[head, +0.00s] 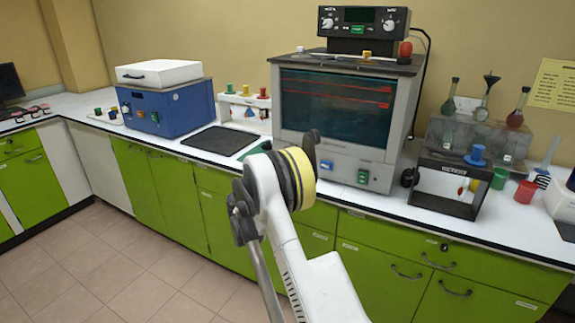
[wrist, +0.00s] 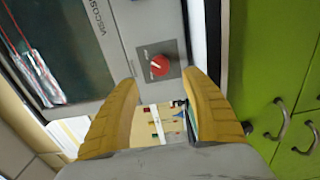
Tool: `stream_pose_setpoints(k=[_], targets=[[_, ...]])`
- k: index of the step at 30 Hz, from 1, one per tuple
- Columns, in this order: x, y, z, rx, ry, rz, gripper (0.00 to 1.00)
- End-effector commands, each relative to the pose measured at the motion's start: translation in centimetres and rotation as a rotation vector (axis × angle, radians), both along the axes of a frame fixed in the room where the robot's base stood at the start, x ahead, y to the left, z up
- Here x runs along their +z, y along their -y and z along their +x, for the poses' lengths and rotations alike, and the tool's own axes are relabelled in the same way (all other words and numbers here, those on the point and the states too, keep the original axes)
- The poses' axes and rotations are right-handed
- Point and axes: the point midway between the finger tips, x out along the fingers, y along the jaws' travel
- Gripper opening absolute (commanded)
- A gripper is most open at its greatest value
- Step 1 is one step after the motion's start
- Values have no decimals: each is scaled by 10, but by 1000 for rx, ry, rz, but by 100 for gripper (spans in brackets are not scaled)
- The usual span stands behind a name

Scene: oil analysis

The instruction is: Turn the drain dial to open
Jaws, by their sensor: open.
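In the wrist view a round red dial (wrist: 159,66) sits on a dark square plate on the grey front panel of the viscosity bath. A pale mark shows on its face; the lettering around it is too small to read. My gripper (wrist: 160,82) is open, with its two yellow fingers spread on either side below the dial in the picture. The fingers look empty and apart from the dial. In the head view the viscosity bath (head: 335,110) stands on the counter, and my arm covers part of its lower front. The red dial cannot be made out there.
A blue instrument (head: 170,108) and a dark mat (head: 219,141) lie left of the bath. A dark-framed box (head: 447,187), a red cup (head: 524,194) and flasks stand to the right. Green cabinets (head: 390,268) line the counter front.

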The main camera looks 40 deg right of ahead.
Motion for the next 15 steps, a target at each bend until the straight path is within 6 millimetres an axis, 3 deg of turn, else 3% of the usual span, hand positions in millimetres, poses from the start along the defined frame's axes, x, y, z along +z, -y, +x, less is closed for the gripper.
stream_pose_setpoints(k=[6, 15], targets=[[0, -27, -12, -1, 0, 0, 55], [0, -32, -14, -1, 0, 0, 55]])
